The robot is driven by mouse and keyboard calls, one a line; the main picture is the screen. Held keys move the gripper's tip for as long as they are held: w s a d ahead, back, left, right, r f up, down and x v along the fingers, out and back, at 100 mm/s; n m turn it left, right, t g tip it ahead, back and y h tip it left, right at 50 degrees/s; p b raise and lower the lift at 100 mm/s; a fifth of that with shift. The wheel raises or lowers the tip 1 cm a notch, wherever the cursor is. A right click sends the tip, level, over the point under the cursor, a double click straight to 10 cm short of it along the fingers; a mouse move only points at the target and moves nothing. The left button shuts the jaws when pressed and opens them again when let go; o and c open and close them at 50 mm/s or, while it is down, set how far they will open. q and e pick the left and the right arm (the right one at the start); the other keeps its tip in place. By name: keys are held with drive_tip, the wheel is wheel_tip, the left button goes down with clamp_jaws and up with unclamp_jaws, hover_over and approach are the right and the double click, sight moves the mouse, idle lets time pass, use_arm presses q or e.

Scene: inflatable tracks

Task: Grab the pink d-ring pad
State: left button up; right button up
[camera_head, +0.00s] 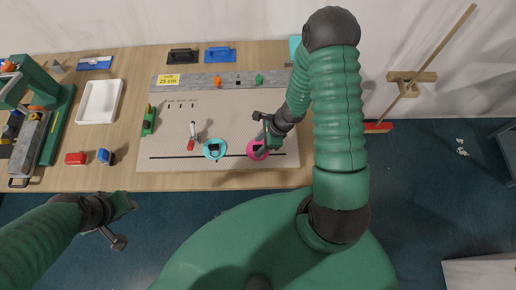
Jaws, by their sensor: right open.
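The pink d-ring pad (251,154) is a round pink disc with a dark centre, lying on the mat on the workbench. My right gripper (265,132) is over the pad, with a finger near its right part. The gripper is open, and partly covers the pad's upper right; whether it touches the pad I cannot tell. My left gripper (118,222) hangs in front of the bench at the lower left, away from the pad; its jaw state is unclear.
A teal d-ring pad (215,159) lies left of the pink one. A red-handled tool (191,144) and a green tool (149,120) lie on the mat (170,175). A white tray (100,103) stands left. A broom (435,60) leans at the right wall.

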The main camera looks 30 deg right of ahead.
drive_tip(key=shift+w+a+f, duration=0.15)
drive_tip(key=shift+f, duration=0.2)
clamp_jaws()
drive_tip(key=shift+r, duration=0.2)
